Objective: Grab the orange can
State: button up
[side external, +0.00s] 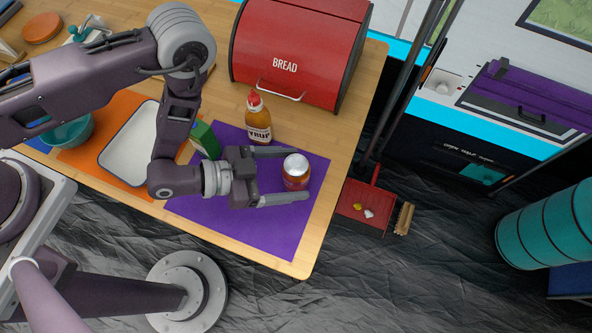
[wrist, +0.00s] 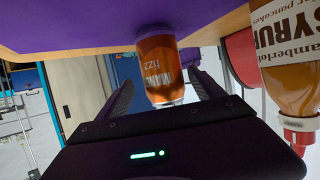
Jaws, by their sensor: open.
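The orange can (side external: 296,172), with a silver top, stands on the purple mat (side external: 275,238) near the table's right end. In the wrist view, which is upside down, the can (wrist: 160,68) shows its lettering. My gripper (side external: 290,174) is open, with one finger on each side of the can. In the wrist view its fingers (wrist: 163,90) flank the can with visible gaps. The can's base is at the mat. The can's far side is hidden.
A syrup bottle (side external: 258,121) stands just behind the upper finger; it also shows in the wrist view (wrist: 290,75). A green box (side external: 205,141) stands beside my wrist. A red bread box (side external: 300,50) is at the back, and a white tray (side external: 130,140) is left. The table edge lies close right.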

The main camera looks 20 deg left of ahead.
jog(key=x, duration=0.4)
jog(key=shift+w+d, duration=0.2)
jog(key=shift+w, duration=0.25)
jog(key=c, duration=1.4)
